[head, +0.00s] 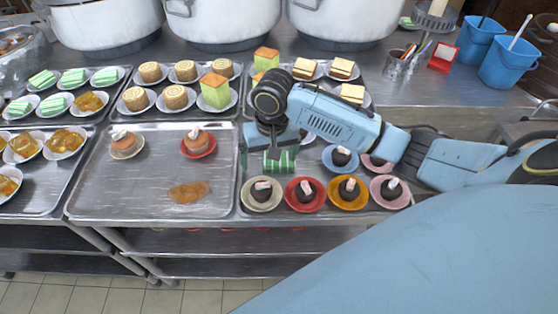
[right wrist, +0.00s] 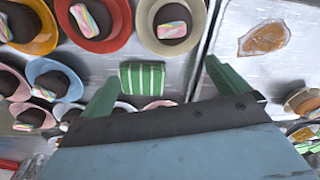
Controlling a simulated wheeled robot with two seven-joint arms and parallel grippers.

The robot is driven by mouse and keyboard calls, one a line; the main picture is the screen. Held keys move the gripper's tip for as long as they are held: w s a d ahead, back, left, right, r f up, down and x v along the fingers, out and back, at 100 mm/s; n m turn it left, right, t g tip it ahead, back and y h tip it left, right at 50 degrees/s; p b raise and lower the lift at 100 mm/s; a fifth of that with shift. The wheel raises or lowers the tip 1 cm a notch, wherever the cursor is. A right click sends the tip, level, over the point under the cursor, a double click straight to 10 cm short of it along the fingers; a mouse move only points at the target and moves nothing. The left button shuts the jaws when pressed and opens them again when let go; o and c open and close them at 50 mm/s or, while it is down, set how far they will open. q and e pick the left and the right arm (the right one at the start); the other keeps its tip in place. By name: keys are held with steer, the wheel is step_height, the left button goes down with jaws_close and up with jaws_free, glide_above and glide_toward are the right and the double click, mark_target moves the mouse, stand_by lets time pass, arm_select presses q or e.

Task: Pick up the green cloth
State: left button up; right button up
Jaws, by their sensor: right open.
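The green cloth (head: 281,163) has white stripes and lies on the right metal tray among the plated cakes, close to the tray's left edge. In the right wrist view the cloth (right wrist: 142,80) shows ahead of my jaws, nearer the left finger in that picture. My right gripper (head: 270,150) is at the cloth, with its wrist hiding part of the tray behind. In the right wrist view its green fingers (right wrist: 163,76) are wide apart with nothing held between them. I cannot tell the exact height of the fingers above the tray. My left gripper is not in view.
Dark cakes on coloured plates, one of them red (head: 305,203), stand just in front of the cloth. The middle tray (head: 115,190) holds two small cakes and an orange-brown flat item (head: 190,192). Large stockpots (head: 230,22) stand behind; blue buckets (head: 508,65) are at right.

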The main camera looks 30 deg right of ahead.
steer(key=w+d+r+m, duration=0.3)
steer(key=w+d+r, duration=0.1)
steer(key=d+r, duration=0.15)
steer(key=shift+g+h, duration=0.3)
step_height(320, 180, down, 9)
steer(key=shift+d+r+b, duration=0.1)
steer(key=shift+d+b, duration=0.05)
steer(key=shift+b, duration=0.55)
step_height(320, 180, down, 5)
steer(key=shift+w+f+b, duration=0.1)
steer(key=shift+w+b, duration=0.05)
steer(key=shift+b, duration=0.4)
steer(key=c, duration=0.8)
step_height(320, 180, up, 10)
steer(key=p, duration=0.2)
